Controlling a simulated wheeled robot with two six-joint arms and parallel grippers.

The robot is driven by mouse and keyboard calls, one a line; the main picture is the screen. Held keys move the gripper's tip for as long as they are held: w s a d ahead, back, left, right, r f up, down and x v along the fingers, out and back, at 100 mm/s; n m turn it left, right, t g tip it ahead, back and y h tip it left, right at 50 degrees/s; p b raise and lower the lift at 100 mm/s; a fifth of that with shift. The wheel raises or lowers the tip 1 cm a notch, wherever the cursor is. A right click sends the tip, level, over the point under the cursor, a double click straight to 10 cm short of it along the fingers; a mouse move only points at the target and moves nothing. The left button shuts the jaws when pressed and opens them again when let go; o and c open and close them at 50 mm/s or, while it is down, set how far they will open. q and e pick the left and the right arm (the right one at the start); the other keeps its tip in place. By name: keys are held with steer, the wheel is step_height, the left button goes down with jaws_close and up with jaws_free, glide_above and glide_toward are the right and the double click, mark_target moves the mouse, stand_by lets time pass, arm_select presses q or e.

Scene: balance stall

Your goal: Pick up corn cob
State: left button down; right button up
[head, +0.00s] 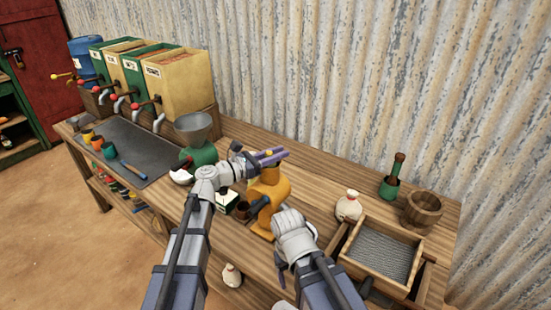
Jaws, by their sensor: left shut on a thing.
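My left gripper (271,157), with purple fingers, is above the orange hand-cranked machine (268,192) in the middle of the bench. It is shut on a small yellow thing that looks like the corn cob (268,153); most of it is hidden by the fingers. I cannot tell whether it touches the machine's top. My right gripper (281,276) points down near the bench's front edge, right of the machine's foot. Its fingers are partly hidden by its own wrist, so its opening does not show.
A green grinder with a grey funnel (194,127) stands left of the machine. Dispensers (172,80) line the back left. A white jar (348,206), green bottle (390,182), wooden bucket (422,210) and wooden tray (353,265) are right. Bare bench (310,185) lies behind the machine.

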arm_select(q)
step_height(320, 180, up, 18)
steer(key=p, duration=1.7)
steer(key=shift+p, duration=0.4)
arm_select(e)
step_height(320, 180, up, 18)
arm_select(q)
steer(key=shift+a+f, duration=0.1)
arm_select(e)
steer(key=shift+a+f, duration=0.1)
